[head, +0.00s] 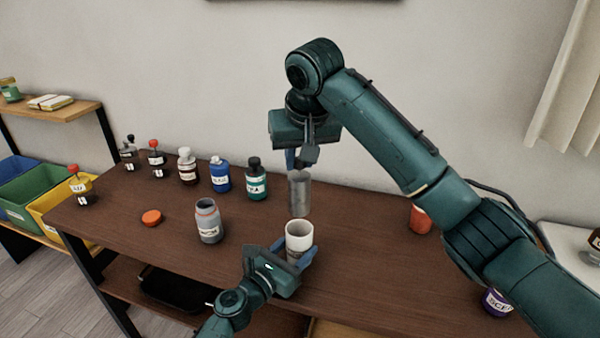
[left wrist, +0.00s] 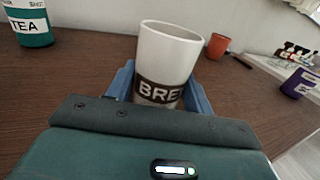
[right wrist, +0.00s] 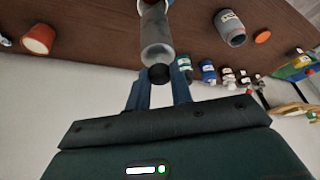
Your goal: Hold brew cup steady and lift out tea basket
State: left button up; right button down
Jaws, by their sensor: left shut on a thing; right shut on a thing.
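The white brew cup (head: 299,238) stands upright on the brown table, and its dark label reads "BRE" in the left wrist view (left wrist: 168,55). My left gripper (head: 300,256) is shut on the cup, with a blue finger on each side. The grey cylindrical tea basket (head: 299,193) hangs upright in the air above the cup, clear of its rim in the head view. My right gripper (head: 301,158) is shut on the basket's dark knob (right wrist: 159,73) from above. The basket (right wrist: 156,35) does not show in the left wrist view.
A grey jar (head: 208,222) and an orange lid (head: 152,217) stand left of the cup. Several bottles, including a green TEA bottle (head: 256,182), line the back. An orange cup (head: 421,218) and a purple container (head: 496,302) are at right.

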jog(key=shift+r, duration=1.7)
jog(key=shift+r, duration=0.1)
pick_arm(q)
jog(key=o, duration=1.1)
